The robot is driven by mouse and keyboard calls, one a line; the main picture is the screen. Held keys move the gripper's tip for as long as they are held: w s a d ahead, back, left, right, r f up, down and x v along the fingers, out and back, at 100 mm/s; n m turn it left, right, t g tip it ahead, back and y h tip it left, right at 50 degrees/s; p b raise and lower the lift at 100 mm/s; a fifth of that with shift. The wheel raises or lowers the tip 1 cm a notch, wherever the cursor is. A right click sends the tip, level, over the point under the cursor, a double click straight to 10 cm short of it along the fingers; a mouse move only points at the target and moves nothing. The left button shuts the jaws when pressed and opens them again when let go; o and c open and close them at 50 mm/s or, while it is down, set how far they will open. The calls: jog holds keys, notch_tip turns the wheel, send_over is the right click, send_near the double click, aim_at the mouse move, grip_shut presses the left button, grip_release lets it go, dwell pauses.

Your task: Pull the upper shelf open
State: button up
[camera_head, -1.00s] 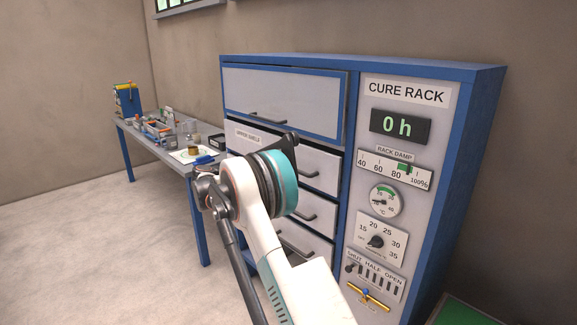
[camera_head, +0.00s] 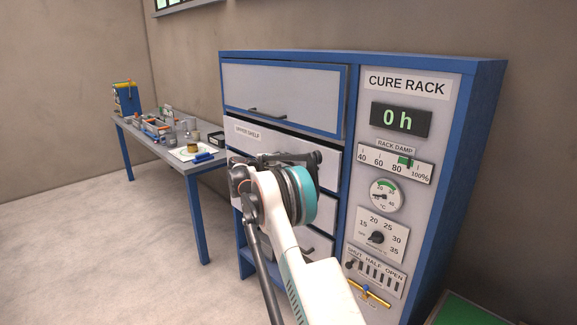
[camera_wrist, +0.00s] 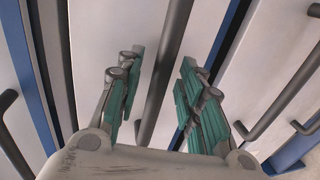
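The upper shelf (camera_head: 330,170) is a pale drawer front with a small label at its left, below the big top panel of the blue cure rack. In the head view my arm covers its middle and its handle. In the wrist view a dark bar handle (camera_wrist: 170,50) runs between the two teal-padded fingers of my gripper (camera_wrist: 163,72). The fingers stand apart on either side of the bar, with gaps visible, so the gripper is open around or just before it; the depth is hard to tell. The gripper's fingers are hidden in the head view.
The top panel (camera_head: 290,90) with its own handle is above, and lower drawers (camera_head: 316,243) are below. The rack's control panel (camera_head: 400,150) is at the right. A grey bench (camera_head: 172,155) with tools stands at the left. The floor in front of it is clear.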

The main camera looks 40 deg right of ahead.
jog(key=shift+d, duration=0.15)
grip_shut()
jog(key=f+v, duration=0.3)
jog(key=v, duration=1.1)
jog(key=a+f+v, duration=0.1)
jog(key=f+v, duration=0.2)
jog(key=v, duration=1.1)
jog(key=shift+s+a, duration=0.25)
jog(key=shift+a, duration=0.15)
jog(key=shift+r, duration=0.15)
grip_release()
